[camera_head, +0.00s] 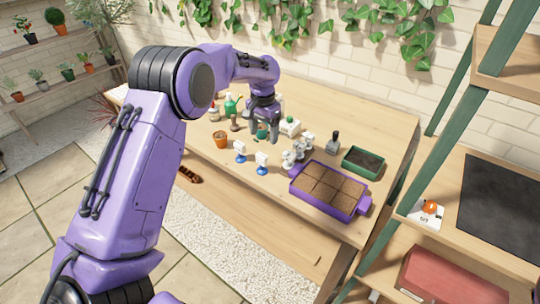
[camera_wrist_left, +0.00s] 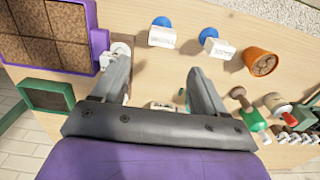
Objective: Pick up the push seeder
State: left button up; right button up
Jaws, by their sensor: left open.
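No item can be singled out with certainty as the push seeder; the small tools on the wooden table (camera_head: 225,166) are too small to tell apart. Candidates are two white pieces with round blue ends, one at the left (camera_head: 240,152) and one at the right (camera_head: 262,163). Both also show in the wrist view, one (camera_wrist_left: 162,33) ahead of the fingers and one (camera_wrist_left: 216,45) to the right. My left gripper (camera_head: 263,138) points down above the table, its fingers apart and nothing seen held. The wrist view shows the open fingers (camera_wrist_left: 157,68) too. My right gripper is out of view.
A purple tray (camera_head: 323,211) of brown soil blocks lies right of the gripper, with a green tray (camera_head: 363,162) behind it. White pieces (camera_head: 297,150) stand beside the gripper.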

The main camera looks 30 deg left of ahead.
aim_at(261, 155)
pick_arm(q)
jog(key=f, duration=0.3)
jog(key=s+f+p, duration=0.1)
jog(key=f, duration=0.2)
jog(key=f+p, duration=0.1)
jog(key=f, duration=0.2)
jog(key=shift+s, duration=0.2)
jog(key=shift+a+f, duration=0.15)
jog(key=shift+f, duration=0.35)
jog(key=c, duration=1.1)
